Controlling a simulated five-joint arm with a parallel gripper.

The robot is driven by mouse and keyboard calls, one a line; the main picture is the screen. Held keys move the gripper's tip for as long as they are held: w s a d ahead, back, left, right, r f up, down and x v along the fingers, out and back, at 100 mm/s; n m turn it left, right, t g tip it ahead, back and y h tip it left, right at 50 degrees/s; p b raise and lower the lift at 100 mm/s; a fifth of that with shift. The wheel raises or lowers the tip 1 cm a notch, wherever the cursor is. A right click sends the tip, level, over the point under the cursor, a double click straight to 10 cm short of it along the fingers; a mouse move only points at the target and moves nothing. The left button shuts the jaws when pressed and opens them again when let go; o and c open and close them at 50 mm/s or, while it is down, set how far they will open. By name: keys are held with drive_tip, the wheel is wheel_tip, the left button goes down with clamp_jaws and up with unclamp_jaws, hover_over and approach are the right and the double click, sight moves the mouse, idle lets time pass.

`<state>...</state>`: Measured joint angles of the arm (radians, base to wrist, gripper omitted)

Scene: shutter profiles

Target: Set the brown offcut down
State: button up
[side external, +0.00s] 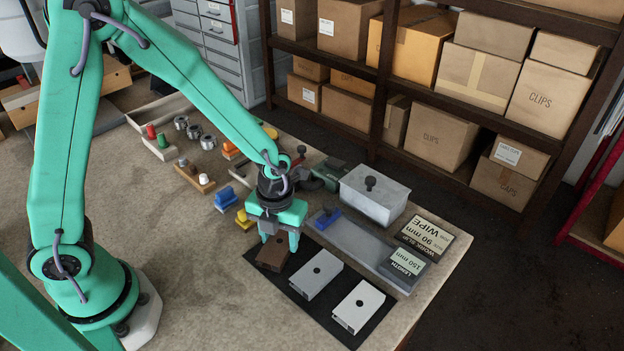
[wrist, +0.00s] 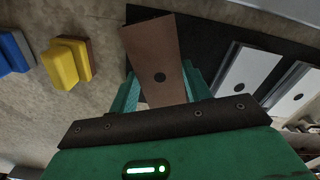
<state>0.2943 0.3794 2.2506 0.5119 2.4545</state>
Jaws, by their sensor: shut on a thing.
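The brown offcut (side external: 271,254) is a short brown block with a dark round spot on top, also seen in the wrist view (wrist: 152,48). My gripper (side external: 279,243) is shut on it, with one green finger on each side in the wrist view (wrist: 160,92). The offcut is over the left end of the black mat (side external: 314,300). I cannot tell whether its underside touches the mat. In the wrist view it sits slightly askew to the mat's edge.
A light grey profile (side external: 316,275) and a white profile (side external: 358,306) lie on the mat to the right. Yellow (side external: 243,219) and blue (side external: 226,198) blocks stand behind left. A grey lidded box (side external: 375,195), a grey tray (side external: 350,240) and labelled blocks (side external: 424,235) stand behind.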

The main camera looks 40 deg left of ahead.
drive_tip(key=shift+f, duration=0.1)
drive_tip(key=o, duration=1)
wheel_tip(320, 180, up, 12)
drive_tip(key=shift+r, duration=0.15)
idle(0.3)
idle(0.4)
